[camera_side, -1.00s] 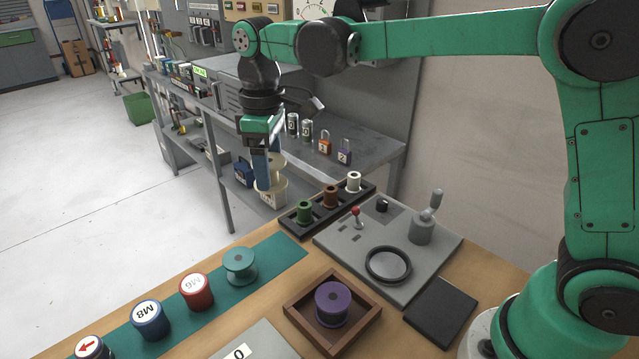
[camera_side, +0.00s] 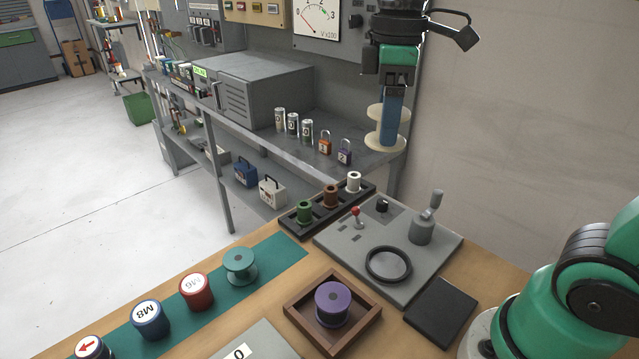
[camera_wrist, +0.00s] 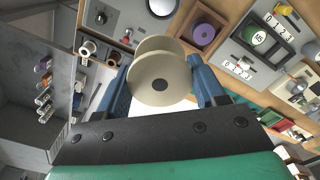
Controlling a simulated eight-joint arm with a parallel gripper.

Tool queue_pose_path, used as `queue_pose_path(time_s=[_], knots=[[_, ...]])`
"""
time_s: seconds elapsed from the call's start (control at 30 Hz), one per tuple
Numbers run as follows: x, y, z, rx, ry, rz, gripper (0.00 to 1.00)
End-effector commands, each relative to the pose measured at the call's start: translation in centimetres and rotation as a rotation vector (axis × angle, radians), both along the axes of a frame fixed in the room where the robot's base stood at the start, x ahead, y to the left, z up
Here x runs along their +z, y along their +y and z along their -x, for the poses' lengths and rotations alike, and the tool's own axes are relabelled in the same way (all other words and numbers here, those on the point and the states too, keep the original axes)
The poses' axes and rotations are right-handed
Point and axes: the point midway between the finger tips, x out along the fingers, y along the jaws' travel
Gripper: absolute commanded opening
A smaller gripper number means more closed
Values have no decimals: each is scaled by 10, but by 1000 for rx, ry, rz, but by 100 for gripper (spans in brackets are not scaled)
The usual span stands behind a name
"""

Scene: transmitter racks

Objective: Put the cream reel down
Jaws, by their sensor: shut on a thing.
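The cream reel (camera_side: 384,143) hangs upright in my gripper (camera_side: 389,122), in the upper right of the side view. It is in front of the grey wall, near the right end of the grey shelf. My gripper is shut on it, with a blue finger across its core. In the wrist view the reel (camera_wrist: 162,78) sits between the two blue fingers of my gripper (camera_wrist: 165,85). It appears raised clear of the surfaces below. Its exact height above the shelf cannot be told.
The grey shelf (camera_side: 300,160) carries cans and padlocks (camera_side: 345,152). On the wooden bench are a black rack (camera_side: 318,216) with small spools, a grey panel with a lever (camera_side: 427,217), and a wooden tray (camera_side: 290,311) holding a purple reel (camera_side: 332,303). A black pad (camera_side: 441,312) lies bare.

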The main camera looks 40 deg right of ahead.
Motion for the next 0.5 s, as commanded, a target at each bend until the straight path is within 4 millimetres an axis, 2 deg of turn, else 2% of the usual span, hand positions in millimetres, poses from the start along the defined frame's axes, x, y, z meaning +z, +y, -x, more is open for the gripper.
queue_pose_path(time_s=[0.1, 0.27, 0.37, 0.5], knots=[[-3, -7, 19, -2, 0, 0, 3], [-10, -10, 30, 0, 0, 0, 3], [-24, -11, 31, 1, 0, 0, 3], [-57, -11, 31, 1, 0, 0, 3]])
